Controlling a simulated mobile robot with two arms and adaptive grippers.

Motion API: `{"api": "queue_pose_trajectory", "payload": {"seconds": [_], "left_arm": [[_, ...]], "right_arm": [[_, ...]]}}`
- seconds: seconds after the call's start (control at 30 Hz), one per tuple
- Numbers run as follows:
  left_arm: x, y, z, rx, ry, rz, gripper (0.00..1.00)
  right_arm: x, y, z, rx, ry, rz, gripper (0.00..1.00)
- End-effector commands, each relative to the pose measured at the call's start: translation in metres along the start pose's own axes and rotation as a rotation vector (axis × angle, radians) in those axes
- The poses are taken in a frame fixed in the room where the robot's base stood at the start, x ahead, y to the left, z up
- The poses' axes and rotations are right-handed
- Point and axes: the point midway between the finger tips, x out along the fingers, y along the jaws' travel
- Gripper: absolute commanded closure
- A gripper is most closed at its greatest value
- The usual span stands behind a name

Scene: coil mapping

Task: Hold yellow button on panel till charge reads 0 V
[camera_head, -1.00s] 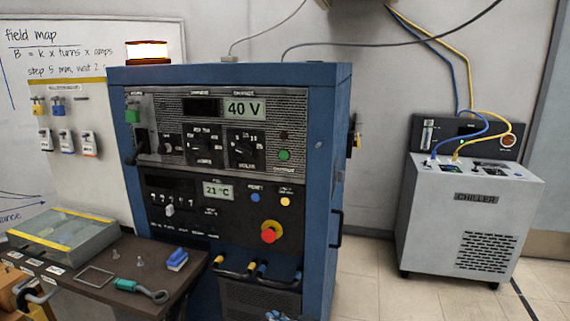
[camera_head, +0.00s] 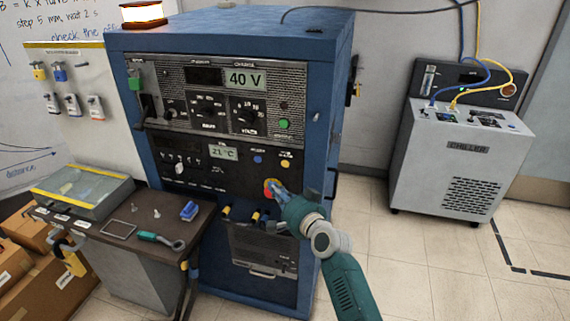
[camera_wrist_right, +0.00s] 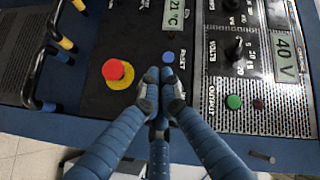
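The yellow button (camera_head: 285,163) is on the lower control panel (camera_head: 200,176) of the blue cabinet, right of the blue reset button (camera_head: 258,160). The charge display (camera_head: 245,78) reads 40 V. My right gripper (camera_head: 274,187) is in front of the panel, overlapping the red knob just below the yellow button. In the right wrist view, its fingertips (camera_wrist_right: 161,82) are together with nothing seen between them. They are beside the blue reset button (camera_wrist_right: 168,56), and the yellow button is hidden, apparently behind the fingers. Contact cannot be told. My left gripper is out of view.
The red knob (camera_wrist_right: 118,72) is close beside my fingers. Cable plugs and black handles (camera_wrist_right: 50,60) stick out of the cabinet. A side table (camera_head: 130,228) with a case and tools stands at left. The chiller (camera_head: 455,160) is at right, with clear floor between.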

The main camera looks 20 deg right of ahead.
Motion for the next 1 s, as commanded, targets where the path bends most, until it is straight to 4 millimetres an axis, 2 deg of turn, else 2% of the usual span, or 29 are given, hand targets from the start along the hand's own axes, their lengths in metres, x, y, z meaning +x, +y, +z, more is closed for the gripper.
{"api": "queue_pose_trajectory", "payload": {"seconds": [0.6,1.0], "left_arm": [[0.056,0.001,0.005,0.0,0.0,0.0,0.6],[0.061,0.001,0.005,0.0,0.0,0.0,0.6]], "right_arm": [[0.052,0.023,-0.048,-0.002,0.001,-0.001,1.0],[0.06,0.024,-0.058,-0.001,0.0,0.0,1.0]]}}
